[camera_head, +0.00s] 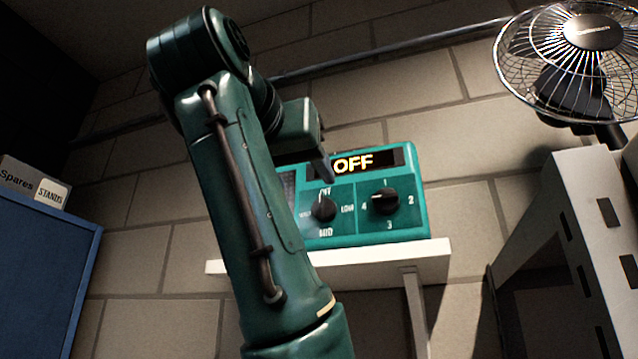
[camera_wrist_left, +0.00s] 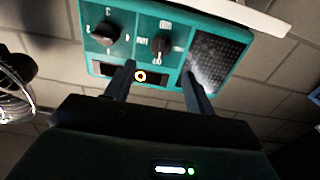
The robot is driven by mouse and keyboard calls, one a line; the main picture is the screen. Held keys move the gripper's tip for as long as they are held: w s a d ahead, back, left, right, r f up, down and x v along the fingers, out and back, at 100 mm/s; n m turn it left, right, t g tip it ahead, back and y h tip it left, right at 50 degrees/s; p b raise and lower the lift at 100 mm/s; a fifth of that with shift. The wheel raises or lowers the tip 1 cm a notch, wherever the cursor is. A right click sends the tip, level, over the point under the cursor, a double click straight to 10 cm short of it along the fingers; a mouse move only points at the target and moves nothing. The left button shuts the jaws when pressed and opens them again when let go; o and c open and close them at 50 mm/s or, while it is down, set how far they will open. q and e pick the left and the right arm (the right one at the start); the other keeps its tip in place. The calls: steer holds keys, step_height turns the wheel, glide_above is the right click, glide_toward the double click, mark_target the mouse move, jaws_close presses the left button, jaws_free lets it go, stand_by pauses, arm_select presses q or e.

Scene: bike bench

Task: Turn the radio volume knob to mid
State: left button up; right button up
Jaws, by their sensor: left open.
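The teal radio (camera_head: 408,225) stands on a white shelf, and its display (camera_head: 368,162) reads OFF. Its volume knob (camera_head: 324,209) is the black one on the left, ringed by OFF at top, LOW at right and MID at bottom; its pointer seems to be up at OFF. The radio appears upside down in the left wrist view, with the volume knob (camera_wrist_left: 160,46) between and beyond the fingertips. My left gripper (camera_wrist_left: 159,72) is open and empty in front of the radio, apart from the knob. In the head view my left arm hides the radio's left side. My right gripper is not in view.
A second knob (camera_head: 385,202), numbered 1 to 4, sits right of the volume knob. The white shelf (camera_head: 434,253) juts out below. A fan (camera_head: 575,60) stands on a white perforated frame (camera_head: 590,215) at right. A blue cabinet (camera_head: 40,270) with boxes is at left.

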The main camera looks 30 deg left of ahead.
mark_target(320, 201)
arm_select(q)
steer(key=p+x, duration=0.3)
steer(key=x, duration=0.4)
steer(key=shift+w, duration=0.35)
steer(key=shift+w+a, duration=0.1)
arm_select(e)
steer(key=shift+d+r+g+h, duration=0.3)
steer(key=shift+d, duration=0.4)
arm_select(q)
steer(key=c, duration=1)
steer(key=shift+o, duration=0.2)
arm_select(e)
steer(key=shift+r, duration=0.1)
arm_select(q)
steer(key=shift+m, duration=0.3)
